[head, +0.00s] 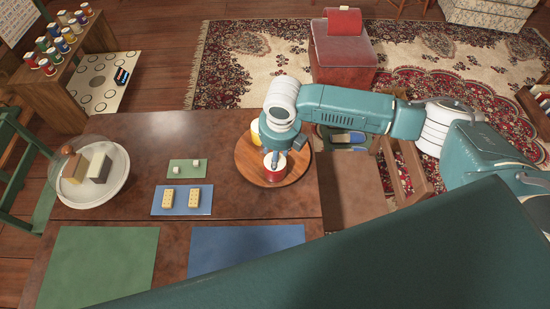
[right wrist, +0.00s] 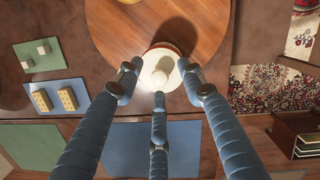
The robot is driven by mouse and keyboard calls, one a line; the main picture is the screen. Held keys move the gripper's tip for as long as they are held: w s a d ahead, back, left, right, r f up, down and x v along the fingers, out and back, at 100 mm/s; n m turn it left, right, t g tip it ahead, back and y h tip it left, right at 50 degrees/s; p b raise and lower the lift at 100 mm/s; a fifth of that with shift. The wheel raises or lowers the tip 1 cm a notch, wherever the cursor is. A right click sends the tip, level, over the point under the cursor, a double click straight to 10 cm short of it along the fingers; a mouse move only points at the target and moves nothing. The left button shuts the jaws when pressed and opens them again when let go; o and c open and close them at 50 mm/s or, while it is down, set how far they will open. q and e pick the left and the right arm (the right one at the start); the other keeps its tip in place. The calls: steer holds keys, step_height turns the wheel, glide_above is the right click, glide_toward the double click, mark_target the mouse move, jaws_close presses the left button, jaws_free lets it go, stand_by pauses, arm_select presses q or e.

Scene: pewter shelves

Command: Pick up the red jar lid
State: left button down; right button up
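A red jar (head: 275,175) stands on a round wooden tray (head: 245,167) near the table's right edge. Its lid shows in the right wrist view as a pale disc (right wrist: 173,79) with a round knob and a reddish edge. My right gripper (head: 276,158) is directly above the jar, pointing down. In the right wrist view its three fingers (right wrist: 160,76) are spread around the lid's knob, with nothing held. I cannot tell whether any finger touches the lid. The gripper partly hides the lid in the head view. My left gripper is not in view.
A yellow jar (head: 255,131) stands behind on the tray, partly hidden by my right arm. To the left are a green mat (head: 187,176) with small cubes, a blue mat (head: 160,211) with yellow blocks, and a glass-domed plate (head: 112,187). Larger mats lie in front.

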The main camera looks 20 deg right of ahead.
steer(key=shift+c, duration=0.3)
jaws_close()
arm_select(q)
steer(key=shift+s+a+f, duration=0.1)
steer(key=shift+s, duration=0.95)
arm_select(e)
steer(key=shift+r, duration=0.15)
